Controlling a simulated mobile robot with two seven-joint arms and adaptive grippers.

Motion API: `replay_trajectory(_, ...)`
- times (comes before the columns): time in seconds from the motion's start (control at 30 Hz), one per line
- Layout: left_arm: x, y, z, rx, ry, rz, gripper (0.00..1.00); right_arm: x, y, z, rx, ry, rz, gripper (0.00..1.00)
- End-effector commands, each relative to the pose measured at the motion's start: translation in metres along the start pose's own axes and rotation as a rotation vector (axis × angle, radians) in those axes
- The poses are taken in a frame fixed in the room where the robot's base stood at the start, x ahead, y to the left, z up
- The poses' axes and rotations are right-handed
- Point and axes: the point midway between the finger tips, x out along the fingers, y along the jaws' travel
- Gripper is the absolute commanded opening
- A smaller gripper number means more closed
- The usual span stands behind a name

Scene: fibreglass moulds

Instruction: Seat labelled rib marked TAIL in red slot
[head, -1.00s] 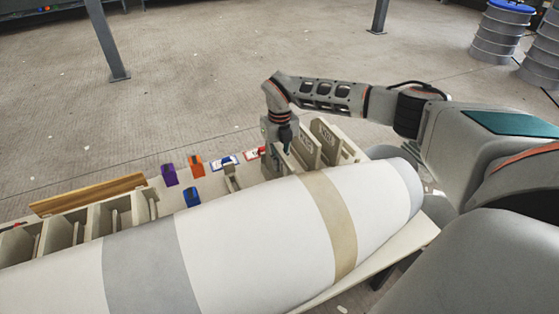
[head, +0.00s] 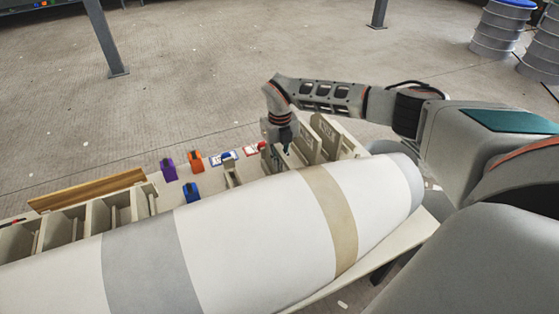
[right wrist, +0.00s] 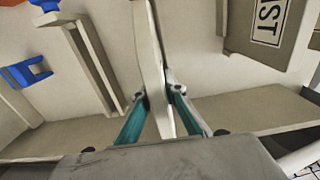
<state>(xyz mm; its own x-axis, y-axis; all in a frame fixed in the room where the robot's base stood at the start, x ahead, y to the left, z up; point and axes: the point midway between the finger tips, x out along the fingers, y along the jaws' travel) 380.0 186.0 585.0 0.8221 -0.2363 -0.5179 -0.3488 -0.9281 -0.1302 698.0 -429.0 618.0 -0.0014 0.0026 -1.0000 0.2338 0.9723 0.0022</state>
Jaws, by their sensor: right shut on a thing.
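My right gripper (head: 287,150) is over the near edge of the rib rack, behind the big white mould. In the right wrist view my right gripper (right wrist: 158,98) is shut on a thin pale rib (right wrist: 152,60), seen nearly edge-on between the teal fingers. Its label is not visible, so I cannot read whether it says TAIL. A red clip (head: 262,146) with a white label card stands just left of the gripper on the rack. Whether the held rib's lower edge is in a slot is hidden. My left gripper is not in view.
Labelled panels (head: 328,138) stand just right of the gripper; one panel (right wrist: 270,25) reads partly "ST" close up. Blue (head: 193,192), orange (head: 196,161) and purple (head: 168,170) clips stand to the left. The striped mould (head: 250,230) fills the near side.

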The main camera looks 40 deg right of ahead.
Motion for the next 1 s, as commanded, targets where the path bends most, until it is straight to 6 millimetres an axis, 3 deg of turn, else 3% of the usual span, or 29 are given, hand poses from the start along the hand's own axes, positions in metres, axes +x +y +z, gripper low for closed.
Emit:
replay_trajectory(0.8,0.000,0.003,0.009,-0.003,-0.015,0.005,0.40,0.018,0.000,0.000,0.001,-0.001,0.001,0.00)
replay_trajectory(0.83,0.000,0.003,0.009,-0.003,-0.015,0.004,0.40,0.017,0.000,0.001,0.000,-0.002,0.001,0.18)
replay_trajectory(0.87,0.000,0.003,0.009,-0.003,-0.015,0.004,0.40,0.017,0.000,0.001,0.000,-0.002,0.001,0.26)
replay_trajectory(0.9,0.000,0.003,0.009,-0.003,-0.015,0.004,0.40,0.017,0.000,0.001,0.000,-0.002,0.001,0.30)
replay_trajectory(1.0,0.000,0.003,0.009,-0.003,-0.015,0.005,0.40,0.017,0.000,0.001,0.000,-0.001,0.001,0.30)
